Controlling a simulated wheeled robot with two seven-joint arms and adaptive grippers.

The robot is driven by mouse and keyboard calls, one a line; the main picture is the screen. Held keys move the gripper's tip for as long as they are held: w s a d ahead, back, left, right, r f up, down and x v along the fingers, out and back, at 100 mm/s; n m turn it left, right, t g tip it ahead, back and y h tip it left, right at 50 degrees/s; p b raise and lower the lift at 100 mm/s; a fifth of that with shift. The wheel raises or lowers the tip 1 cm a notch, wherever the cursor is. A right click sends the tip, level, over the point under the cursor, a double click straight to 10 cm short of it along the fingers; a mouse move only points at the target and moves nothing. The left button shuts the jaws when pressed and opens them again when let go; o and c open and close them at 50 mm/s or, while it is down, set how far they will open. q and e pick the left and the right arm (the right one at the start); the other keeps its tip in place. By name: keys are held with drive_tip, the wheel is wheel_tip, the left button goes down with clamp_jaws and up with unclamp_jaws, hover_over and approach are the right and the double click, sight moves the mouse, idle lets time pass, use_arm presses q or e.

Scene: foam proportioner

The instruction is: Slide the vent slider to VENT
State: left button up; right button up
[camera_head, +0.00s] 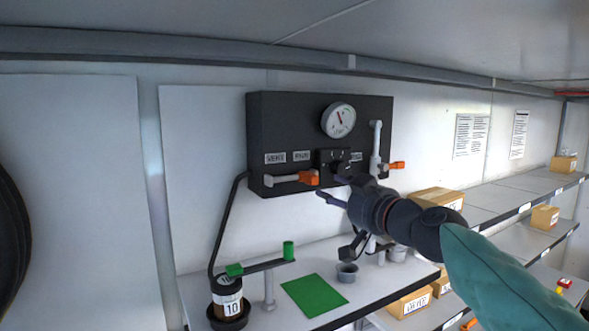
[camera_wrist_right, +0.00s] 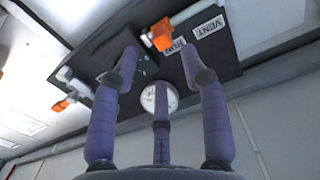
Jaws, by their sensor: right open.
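The vent slider's orange knob (camera_head: 309,178) sits at the right end of its pale bar (camera_head: 284,179), low on the black panel (camera_head: 292,115). It is below the RUN label (camera_head: 301,156). The VENT label (camera_head: 275,158) is to its left. In the right wrist view the orange knob (camera_wrist_right: 161,34) is beside the RUN label (camera_wrist_right: 178,45), away from the VENT label (camera_wrist_right: 208,27). My right gripper (camera_head: 330,187) is open and empty, close to the right of the knob and a little below it; I see no clear contact. My left gripper is out of view.
A round gauge (camera_head: 338,120) and a second orange handle (camera_head: 397,165) on a white pipe are on the panel. Below, the white shelf holds a green mat (camera_head: 314,295), a grey cup (camera_head: 347,273) and a brown bottle (camera_head: 228,300). Boxes (camera_head: 437,200) stand at right.

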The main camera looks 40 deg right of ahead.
sight(316, 180)
drive_tip(key=w+p, duration=0.1)
drive_tip(key=w, duration=0.2)
drive_tip(key=w+p, duration=0.1)
drive_tip(key=w, duration=0.2)
drive_tip(key=w+d+r+p, duration=0.1)
drive_tip(key=w, duration=0.2)
drive_tip(key=shift+d, duration=0.1)
drive_tip(key=shift+w+f, duration=0.1)
drive_tip(key=shift+w, duration=0.25)
drive_tip(key=shift+s, duration=0.15)
clamp_jaws()
